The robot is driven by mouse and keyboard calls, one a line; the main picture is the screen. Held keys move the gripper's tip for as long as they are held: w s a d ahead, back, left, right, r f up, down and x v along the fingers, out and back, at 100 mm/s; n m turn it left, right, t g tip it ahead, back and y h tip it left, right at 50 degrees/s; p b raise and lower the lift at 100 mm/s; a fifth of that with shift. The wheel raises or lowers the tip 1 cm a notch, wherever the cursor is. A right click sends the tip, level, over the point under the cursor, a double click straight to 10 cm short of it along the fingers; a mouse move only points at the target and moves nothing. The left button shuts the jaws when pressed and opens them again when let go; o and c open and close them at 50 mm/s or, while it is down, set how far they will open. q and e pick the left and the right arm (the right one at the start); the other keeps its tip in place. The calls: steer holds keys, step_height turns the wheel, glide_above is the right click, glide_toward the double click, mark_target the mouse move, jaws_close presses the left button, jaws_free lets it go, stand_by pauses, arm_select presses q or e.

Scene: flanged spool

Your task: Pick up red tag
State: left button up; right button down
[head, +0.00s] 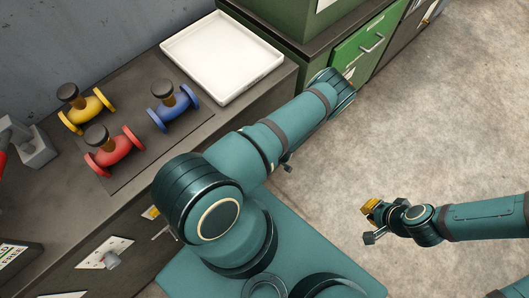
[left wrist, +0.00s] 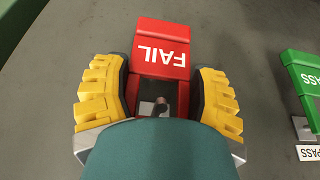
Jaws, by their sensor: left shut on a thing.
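The red tag (left wrist: 160,50) has white FAIL lettering and fills the top middle of the left wrist view. My left gripper (left wrist: 158,92) has its yellow ribbed fingers on both sides of the tag's lower part and is shut on it. A dark opening and a small grey metal piece show just below the lettered face. A grey surface lies behind the tag; I cannot tell whether the tag touches it. The left gripper is not seen in the head view. My right gripper (head: 373,222) is open and empty above the floor at the right.
A green PASS tag (left wrist: 305,80) is right of the red one. On the bench are yellow (head: 88,110), red (head: 113,152) and blue (head: 172,108) flanged spools, a white tray (head: 222,55) and a grey vise-like block (head: 33,148). Floor at right is clear.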

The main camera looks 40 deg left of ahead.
arm_select(q)
steer(key=shift+r, duration=0.5)
steer(key=s+d, duration=0.1)
steer(key=d, duration=1.7)
steer(key=shift+s+r, duration=0.25)
steer(key=shift+s, duration=0.05)
